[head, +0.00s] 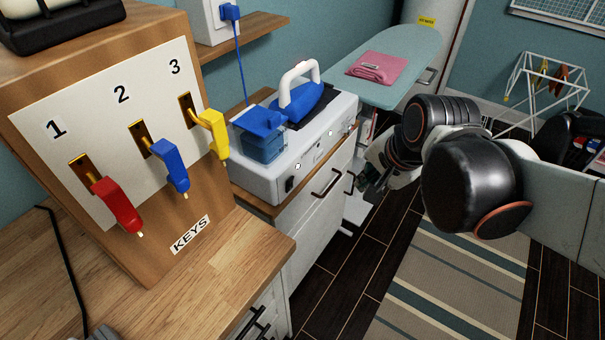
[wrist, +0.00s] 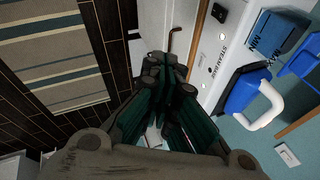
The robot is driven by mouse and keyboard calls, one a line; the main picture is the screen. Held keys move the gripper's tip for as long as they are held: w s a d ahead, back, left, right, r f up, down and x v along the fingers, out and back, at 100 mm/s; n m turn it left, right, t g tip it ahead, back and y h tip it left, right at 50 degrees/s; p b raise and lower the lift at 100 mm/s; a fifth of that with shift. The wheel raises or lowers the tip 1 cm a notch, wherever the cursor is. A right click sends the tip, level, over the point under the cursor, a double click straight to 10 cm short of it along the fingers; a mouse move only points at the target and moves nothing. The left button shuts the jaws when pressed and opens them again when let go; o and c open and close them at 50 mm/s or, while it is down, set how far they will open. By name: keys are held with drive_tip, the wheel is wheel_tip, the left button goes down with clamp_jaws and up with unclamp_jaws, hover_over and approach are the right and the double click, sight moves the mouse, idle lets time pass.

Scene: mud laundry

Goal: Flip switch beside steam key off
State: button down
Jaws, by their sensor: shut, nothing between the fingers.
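The steam station (head: 272,180) is a white box on the wooden-topped cabinet. A small black switch (head: 290,184) is at the left end of its front face; it also shows at the top of the wrist view (wrist: 219,12). Its on or off position is too small to tell. My gripper (head: 358,184) is shut and empty, in front of the cabinet and to the right of the switch, apart from the station. In the wrist view its closed fingers (wrist: 166,72) point toward the cabinet front.
A wooden key board (head: 150,235) with red, blue and yellow keys stands at left. A blue iron (head: 300,101) with a white handle and a blue water tank (head: 263,143) top the station. An ironing board (head: 392,55) with a pink towel (head: 375,68) is behind. Dark floor lies in front.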

sight(290, 185)
drive_tip(key=w+a+f+m+g+y+p, duration=0.2)
drive_tip(key=w+a+f+m+p, duration=0.2)
drive_tip(key=m, duration=1.1)
drive_tip(key=shift+w+a+f+g+p, duration=0.4)
drive_tip(key=shift+w+a+f, duration=0.9)
drive_tip(key=shift+w, duration=1)
drive_tip(key=shift+f, duration=0.1)
drive_tip(key=w+a+f+b, duration=0.4)
drive_tip(key=a+f+b, duration=0.1)
drive_tip(key=f, duration=0.3)
drive_tip(key=shift+w+a+f, duration=0.3)
drive_tip(key=shift+a, duration=0.2)
